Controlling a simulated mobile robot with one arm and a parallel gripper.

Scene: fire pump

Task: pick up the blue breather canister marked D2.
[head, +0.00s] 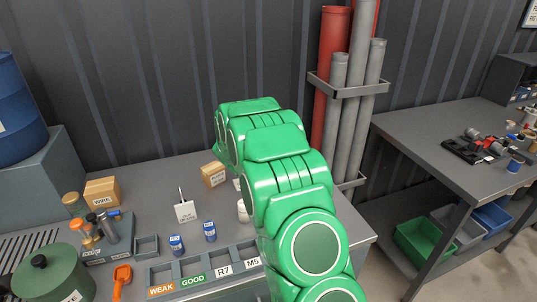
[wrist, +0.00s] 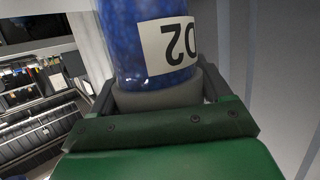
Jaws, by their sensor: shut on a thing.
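The blue breather canister (wrist: 122,50) fills the upper middle of the wrist view. Its white label (wrist: 168,44) shows D2 upside down, and its lower end is grey. My gripper (wrist: 155,92) is shut on this grey end, one finger on each side. The top of the canister is cut off by the picture edge. In the head view my green arm hides the gripper and the held canister. Two other small blue canisters, one on the left (head: 177,246) and one on the right (head: 210,232), stand on the grey bench (head: 160,180); their labels are too small to read.
A divided rack (head: 190,282) at the bench front is marked WEAK, GOOD, R7 and M5. Pipes (head: 345,90) rise behind; another bench (head: 440,130) stands right.

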